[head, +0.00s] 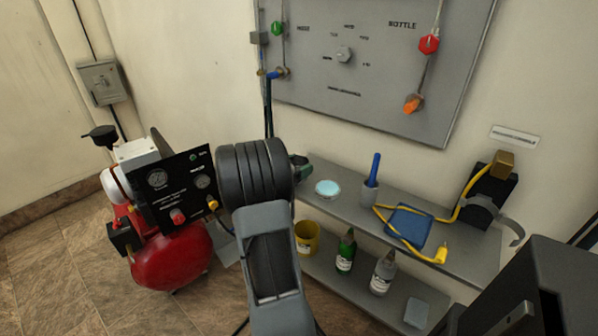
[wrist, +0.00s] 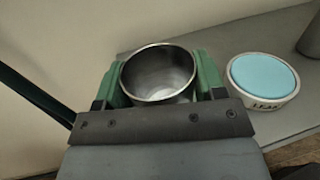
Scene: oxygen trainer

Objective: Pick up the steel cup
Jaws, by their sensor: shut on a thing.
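In the wrist view, the steel cup (wrist: 159,76) is a shiny open-topped metal cup seen from above its rim. My gripper (wrist: 160,84) has green fingers on both sides of the cup and is shut on it. The inside of the cup looks empty. Its lower part is hidden behind the gripper body, so I cannot tell whether it touches the shelf. In the head view, my arm hides the cup, and only a green part of my gripper (head: 301,162) shows at the shelf's left end.
A round tin with a light blue top (wrist: 264,78) sits right of the cup on the grey shelf (head: 335,207). Farther right are a grey holder with a blue handle (head: 371,183), a blue pad (head: 409,227) and a yellow hose (head: 465,195). Bottles (head: 346,252) stand below. A red compressor (head: 172,257) stands left.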

